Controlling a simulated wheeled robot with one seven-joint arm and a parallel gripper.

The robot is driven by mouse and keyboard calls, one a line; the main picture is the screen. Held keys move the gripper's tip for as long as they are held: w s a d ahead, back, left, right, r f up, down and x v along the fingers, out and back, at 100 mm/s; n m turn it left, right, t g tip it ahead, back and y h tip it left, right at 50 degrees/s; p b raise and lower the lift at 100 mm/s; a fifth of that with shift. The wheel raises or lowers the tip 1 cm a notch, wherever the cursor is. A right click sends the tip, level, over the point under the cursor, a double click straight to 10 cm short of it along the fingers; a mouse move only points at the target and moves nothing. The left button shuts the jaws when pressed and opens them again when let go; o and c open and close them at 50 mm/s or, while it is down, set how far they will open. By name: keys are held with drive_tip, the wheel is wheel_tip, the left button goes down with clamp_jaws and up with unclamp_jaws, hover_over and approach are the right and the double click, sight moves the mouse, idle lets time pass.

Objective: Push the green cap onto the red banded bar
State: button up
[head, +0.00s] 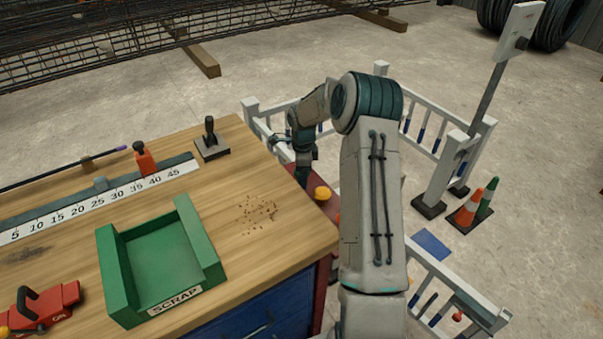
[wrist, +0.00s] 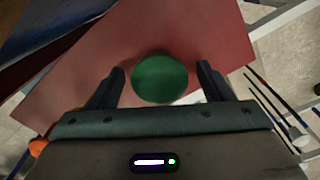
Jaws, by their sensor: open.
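The green cap (wrist: 160,78) is round and rests on a red surface (wrist: 205,35) in the wrist view. My gripper (wrist: 160,82) is open, with one finger on each side of the cap and a visible gap on both sides. In the head view my gripper (head: 302,178) points down over the red shelf (head: 325,205) at the bench's right end, and the green cap is hidden there. I cannot make out a red banded bar. The bars showing in the white railing carry dark blue bands (head: 378,118).
A yellow cap (head: 322,193) sits on the shelf beside my gripper. The wooden bench (head: 290,235) holds a green scrap tray (head: 160,260), a ruler strip (head: 95,205) and a red tool (head: 45,305). White railings (head: 425,130) surround the shelf side. Cones (head: 470,207) stand at right.

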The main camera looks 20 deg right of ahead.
drive_tip(key=shift+f, duration=0.15)
drive_tip(key=c, duration=1)
